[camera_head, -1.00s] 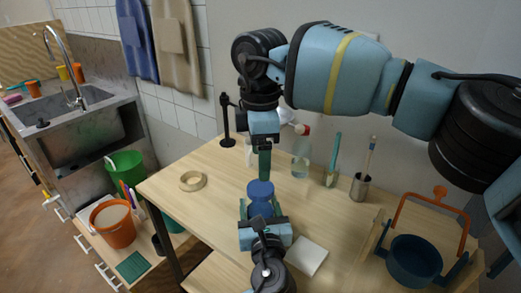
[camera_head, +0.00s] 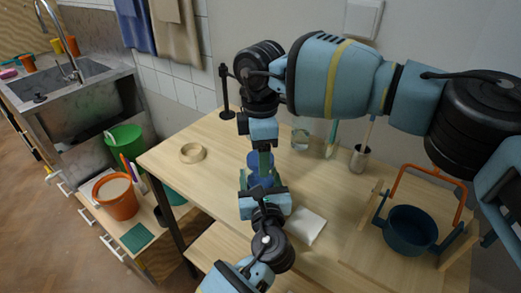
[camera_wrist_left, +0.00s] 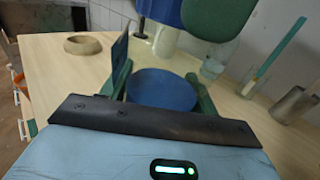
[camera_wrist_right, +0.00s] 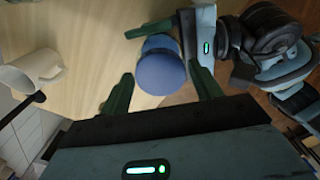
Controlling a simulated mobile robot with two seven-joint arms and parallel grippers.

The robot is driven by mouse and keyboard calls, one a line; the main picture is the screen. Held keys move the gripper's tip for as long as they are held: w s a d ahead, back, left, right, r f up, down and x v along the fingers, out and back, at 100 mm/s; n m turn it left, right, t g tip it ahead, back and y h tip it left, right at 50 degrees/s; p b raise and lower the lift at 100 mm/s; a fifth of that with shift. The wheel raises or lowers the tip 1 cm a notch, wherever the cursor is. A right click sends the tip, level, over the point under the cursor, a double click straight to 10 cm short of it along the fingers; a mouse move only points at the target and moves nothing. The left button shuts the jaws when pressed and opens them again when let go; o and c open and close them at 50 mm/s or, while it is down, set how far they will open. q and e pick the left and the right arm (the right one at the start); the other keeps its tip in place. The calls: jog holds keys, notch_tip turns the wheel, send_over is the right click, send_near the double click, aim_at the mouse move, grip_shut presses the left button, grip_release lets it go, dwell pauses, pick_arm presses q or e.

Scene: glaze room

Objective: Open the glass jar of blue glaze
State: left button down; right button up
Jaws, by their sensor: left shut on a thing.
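The jar with its round blue lid (camera_head: 253,160) stands upright on the wooden table, partly hidden by my right gripper. Its lid shows between the left fingers in the left wrist view (camera_wrist_left: 163,90) and from above in the right wrist view (camera_wrist_right: 160,70). My left gripper (camera_head: 263,182) is shut on the jar, its green fingers on either side. My right gripper (camera_head: 266,162) points down over the jar. Its fingers are apart, with the lid between and beyond them in the right wrist view (camera_wrist_right: 163,92); no contact with the lid shows.
A blue pot (camera_head: 410,230) with an orange handle stands at right. A black stand (camera_head: 225,95) is at the back.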

jog(key=c, duration=0.8)
jog(key=n, duration=0.5)
jog(key=shift+n, duration=0.4)
jog(key=n, duration=1.2)
jog(key=shift+r+n, duration=0.1)
jog(key=shift+n, duration=0.2)
jog(key=n, duration=0.4)
jog(key=shift+n, duration=0.4)
jog(key=n, duration=0.9)
jog(key=shift+n, duration=0.3)
jog(key=n, duration=2.1)
